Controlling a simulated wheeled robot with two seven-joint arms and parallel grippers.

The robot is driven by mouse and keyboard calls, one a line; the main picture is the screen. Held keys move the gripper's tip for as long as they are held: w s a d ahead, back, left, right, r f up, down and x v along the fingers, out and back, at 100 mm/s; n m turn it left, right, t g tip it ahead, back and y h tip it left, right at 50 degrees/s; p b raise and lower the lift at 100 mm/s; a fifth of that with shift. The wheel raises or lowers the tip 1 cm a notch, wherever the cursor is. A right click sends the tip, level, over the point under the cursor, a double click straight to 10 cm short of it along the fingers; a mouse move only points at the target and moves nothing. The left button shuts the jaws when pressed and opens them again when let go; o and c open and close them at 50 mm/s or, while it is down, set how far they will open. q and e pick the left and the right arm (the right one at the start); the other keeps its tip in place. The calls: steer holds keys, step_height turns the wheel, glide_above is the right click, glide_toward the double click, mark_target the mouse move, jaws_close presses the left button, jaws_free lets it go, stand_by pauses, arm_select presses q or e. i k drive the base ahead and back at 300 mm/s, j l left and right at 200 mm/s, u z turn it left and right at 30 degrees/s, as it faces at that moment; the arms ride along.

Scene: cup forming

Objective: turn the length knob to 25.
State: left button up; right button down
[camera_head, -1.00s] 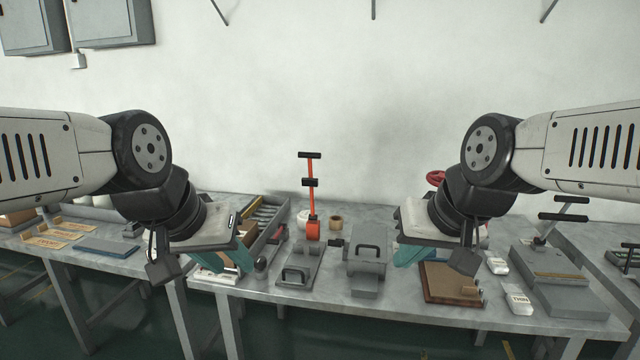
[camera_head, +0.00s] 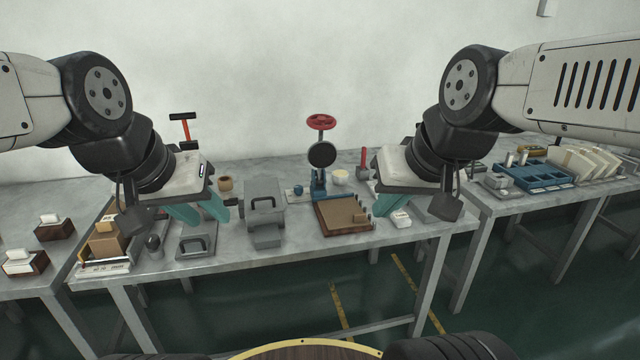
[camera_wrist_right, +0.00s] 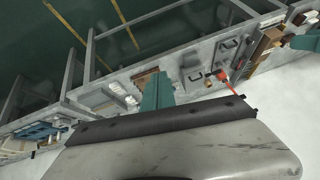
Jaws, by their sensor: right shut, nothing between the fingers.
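My left gripper (camera_head: 203,212) hangs over the left part of the middle table. Its two teal fingers look apart, with nothing seen between them. My right gripper (camera_head: 358,205) is shut and empty, above the table near a brown wooden board (camera_head: 340,215). Its teal fingers also show in the right wrist view (camera_wrist_right: 157,92). No knob marked as length, and no number scale, can be read. A grey box-shaped device (camera_head: 264,220) with a black handle stands between the grippers. A small dark knob-like part (camera_head: 232,201) sticks out at its left. Neither gripper visibly touches these things.
A blue press (camera_head: 319,178) with a red handwheel (camera_head: 321,122) stands behind the board. A red-orange lever (camera_head: 187,132) rises behind the left gripper. A right table carries a blue tray (camera_head: 542,176). Floor is open in front.

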mark_target(298, 189)
steer(key=i+j, duration=0.1)
steer(key=i, duration=0.5)
steer(key=i+j+z, duration=0.1)
steer(key=i, duration=0.5)
